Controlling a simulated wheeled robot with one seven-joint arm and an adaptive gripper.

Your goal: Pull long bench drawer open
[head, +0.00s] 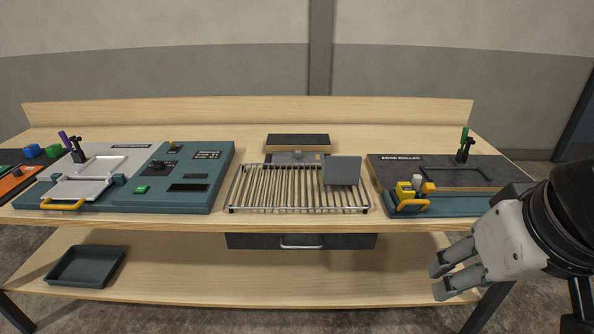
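The long dark drawer (345,242) hangs under the middle of the wooden bench top, below the roller rack. It looks closed, with its front close under the bench edge. A light metal bar handle (301,247) sits at the middle of its front. My gripper (436,281) is at the lower right, in front of the bench and to the right of the drawer, apart from it. Its two grey fingers point left with a gap between them, and nothing is held.
The bench top (300,223) carries a teal console (190,194) at left, a slatted roller rack (262,188) in the middle and an edge roller station (450,206) at right. A dark tray (86,266) lies on the lower shelf (210,277). The space before the drawer looks clear.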

